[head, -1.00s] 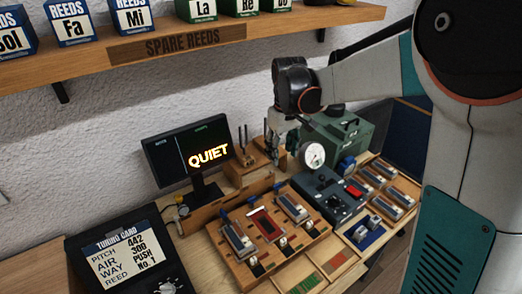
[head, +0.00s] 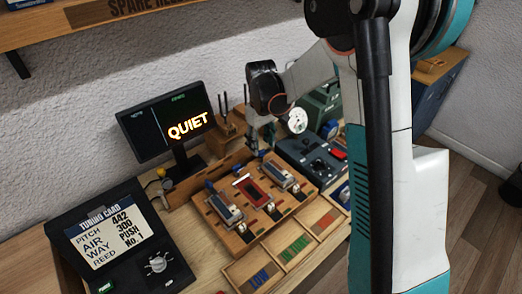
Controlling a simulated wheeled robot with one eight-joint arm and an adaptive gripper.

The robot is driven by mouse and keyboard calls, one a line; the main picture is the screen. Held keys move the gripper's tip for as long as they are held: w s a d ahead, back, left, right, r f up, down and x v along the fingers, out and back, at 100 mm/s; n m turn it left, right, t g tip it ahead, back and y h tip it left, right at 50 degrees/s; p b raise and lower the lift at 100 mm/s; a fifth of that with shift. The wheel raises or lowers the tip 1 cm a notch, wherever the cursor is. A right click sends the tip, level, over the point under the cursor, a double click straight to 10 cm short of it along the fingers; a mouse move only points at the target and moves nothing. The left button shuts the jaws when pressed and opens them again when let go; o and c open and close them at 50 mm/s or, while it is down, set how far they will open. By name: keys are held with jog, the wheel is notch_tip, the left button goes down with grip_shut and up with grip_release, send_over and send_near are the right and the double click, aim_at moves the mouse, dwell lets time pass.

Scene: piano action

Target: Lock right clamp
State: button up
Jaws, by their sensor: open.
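The wooden fixture board (head: 215,222) lies on the bench with a grey reed unit on its left, a red plate (head: 252,192) in the middle and a right reed unit (head: 279,174). A small metal fitting (head: 296,187) sits at the front of the right unit, and a blue piece (head: 263,153) at its back end. I cannot tell which of these is the right clamp or whether it is locked. My gripper (head: 260,141) is open, pointing down just behind the right unit, close to the blue piece. Its fingertips are small, and contact cannot be told.
A monitor (head: 160,132) reading QUIET stands behind left. A tuning card panel (head: 110,235) is front left. A blue-grey device (head: 312,158) and green box (head: 323,103) are right of the board. Labelled bins (head: 257,277) lie in front. My arm hides the bench's right side.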

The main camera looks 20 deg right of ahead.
jog(key=shift+f, duration=1.35)
jog(key=shift+c, duration=0.3)
jog(key=c, duration=1)
